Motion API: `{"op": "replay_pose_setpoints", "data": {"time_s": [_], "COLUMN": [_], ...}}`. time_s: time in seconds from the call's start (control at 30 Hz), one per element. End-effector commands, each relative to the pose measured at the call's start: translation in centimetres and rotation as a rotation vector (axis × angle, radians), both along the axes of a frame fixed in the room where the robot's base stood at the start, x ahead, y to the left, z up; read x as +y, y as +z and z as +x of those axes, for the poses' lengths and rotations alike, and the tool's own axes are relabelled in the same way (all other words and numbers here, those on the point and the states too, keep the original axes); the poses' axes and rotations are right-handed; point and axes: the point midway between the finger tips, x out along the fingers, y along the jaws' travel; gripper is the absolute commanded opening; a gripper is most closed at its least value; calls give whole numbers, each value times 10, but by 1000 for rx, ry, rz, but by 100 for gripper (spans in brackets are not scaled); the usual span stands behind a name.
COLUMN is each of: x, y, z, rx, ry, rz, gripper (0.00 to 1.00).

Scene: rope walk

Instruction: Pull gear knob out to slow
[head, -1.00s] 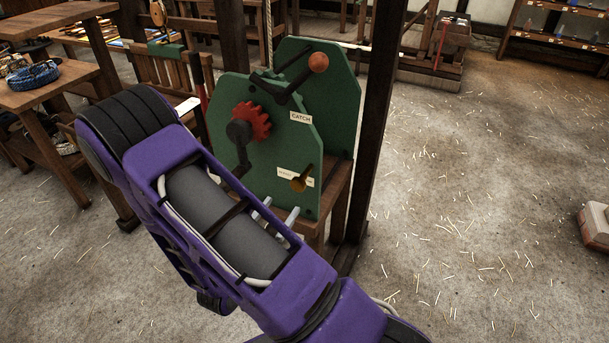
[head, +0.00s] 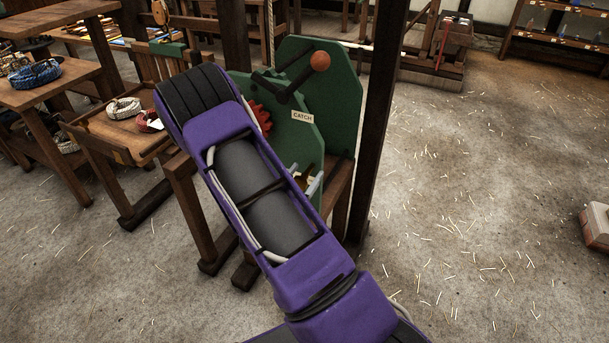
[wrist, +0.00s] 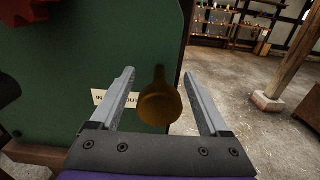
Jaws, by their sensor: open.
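The gear knob (wrist: 160,103) is a round brass-coloured knob on the lower part of the green machine plate (wrist: 90,60). In the wrist view it sits between the two fingers of my open gripper (wrist: 160,95), with gaps visible on both sides. A white label (wrist: 103,97) beside it is partly hidden by the left finger. In the head view my purple arm hides most of the knob, and my gripper's grey fingertips (head: 314,186) show just past the arm's right edge. I cannot tell how far out the knob stands.
In the head view the red gear (head: 262,118) is partly covered by my arm. A lever with an orange ball (head: 320,61) stands above the CATCH label (head: 302,117). A dark post (head: 376,120) rises right of the machine. Rope coils (head: 124,108) lie on a table at left.

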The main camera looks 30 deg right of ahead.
Motion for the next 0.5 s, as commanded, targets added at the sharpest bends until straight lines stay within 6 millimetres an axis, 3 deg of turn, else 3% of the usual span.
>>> {"op": "replay_pose_setpoints", "data": {"time_s": [0.07,0.5], "x": [0,0], "y": [0,0], "z": [0,0], "rx": [0,0], "ry": [0,0], "rz": [0,0], "gripper": [79,0]}}
